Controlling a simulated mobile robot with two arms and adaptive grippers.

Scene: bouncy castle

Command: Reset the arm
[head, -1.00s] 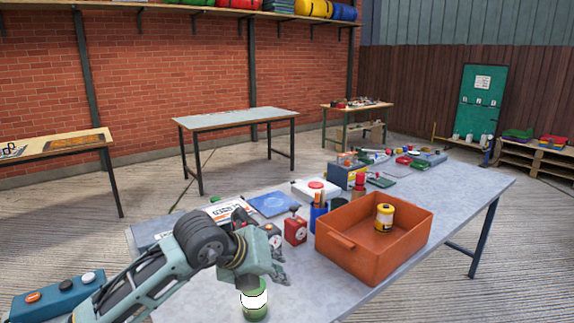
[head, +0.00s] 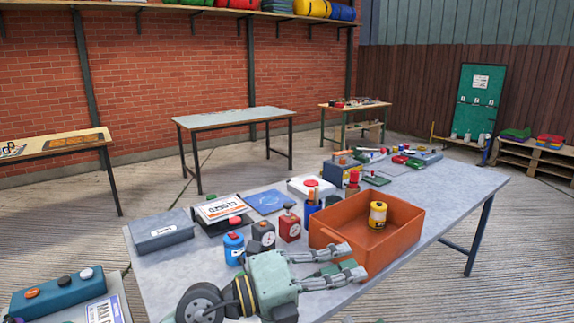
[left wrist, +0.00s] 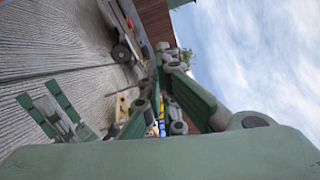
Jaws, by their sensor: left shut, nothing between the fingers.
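My left gripper (head: 345,263) reaches over the near part of the grey workbench (head: 455,188), its fingers pointing right. It is shut and empty, just in front of the orange crate (head: 401,242). A yellow can (head: 377,215) stands in the crate. The gripper hides part of the bench top and a dark green patch shows between its finger links; I cannot tell what that is. The left wrist view is tilted, with green arm parts (left wrist: 190,150) filling its lower side.
A blue can (head: 234,248), a dark timer (head: 263,235) and a red timer (head: 289,227) stand left of the crate. A grey box (head: 160,230) lies at the bench's left end. A teal button box (head: 58,292) is at lower left. Bare bench lies right of the crate.

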